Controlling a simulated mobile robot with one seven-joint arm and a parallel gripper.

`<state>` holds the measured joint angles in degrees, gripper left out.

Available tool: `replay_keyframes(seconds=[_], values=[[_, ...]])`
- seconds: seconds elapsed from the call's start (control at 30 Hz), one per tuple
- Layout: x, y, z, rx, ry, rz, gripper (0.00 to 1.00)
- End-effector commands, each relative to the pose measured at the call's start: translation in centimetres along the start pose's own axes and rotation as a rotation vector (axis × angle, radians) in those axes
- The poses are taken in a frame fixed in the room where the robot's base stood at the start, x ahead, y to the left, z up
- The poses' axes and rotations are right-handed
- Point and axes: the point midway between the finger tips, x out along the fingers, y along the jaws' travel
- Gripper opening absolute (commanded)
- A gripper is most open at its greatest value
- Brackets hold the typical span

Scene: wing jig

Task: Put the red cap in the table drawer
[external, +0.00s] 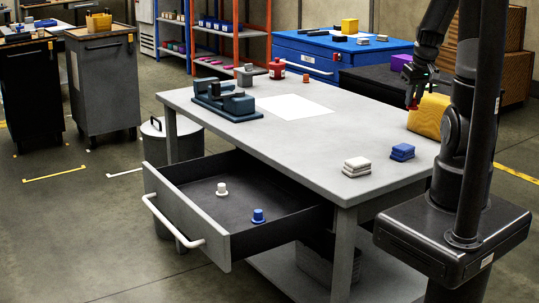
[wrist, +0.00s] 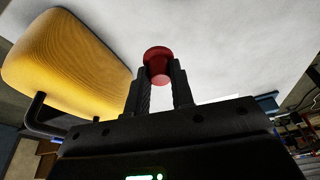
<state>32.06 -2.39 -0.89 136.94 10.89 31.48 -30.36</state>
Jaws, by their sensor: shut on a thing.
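The red cap (wrist: 158,62) is between the two fingertips of my gripper (wrist: 160,80) in the wrist view. My gripper is shut on it. In the external view my gripper (external: 412,102) is above the right far part of the table (external: 270,150), beside a yellow block, with a little red showing at its tip. The table drawer (external: 190,205) is pulled out at the front left. A white cap (external: 222,190) and a blue cap (external: 258,216) stand inside it, with bare floor around them.
The yellow block (external: 428,116) also shows close by in the wrist view (wrist: 65,62). White blocks (external: 357,166) and blue blocks (external: 402,152) lie near the right edge. A dark blue fixture (external: 228,102), a red canister (external: 277,69) and a white sheet (external: 293,107) are at the far side. The table's middle is clear.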

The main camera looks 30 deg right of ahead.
Motion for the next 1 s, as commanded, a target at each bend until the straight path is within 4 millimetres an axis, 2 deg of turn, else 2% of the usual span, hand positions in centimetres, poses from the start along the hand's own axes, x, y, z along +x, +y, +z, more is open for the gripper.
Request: replay_keyframes(seconds=[0.13,0.2,0.47,0.77,1.0], values=[[-3.4,0.0,-1.1,-0.002,0.007,0.002,0.0],[-2.7,-1.1,-1.9,-0.018,-0.002,-0.008,0.0],[-2.0,-5.3,-5.7,-0.066,-0.005,-0.034,0.0],[-1.0,-13.2,-10.3,-0.139,-0.016,-0.064,0.0],[-0.3,-20.7,-12.8,-0.199,-0.021,-0.081,0.0]])
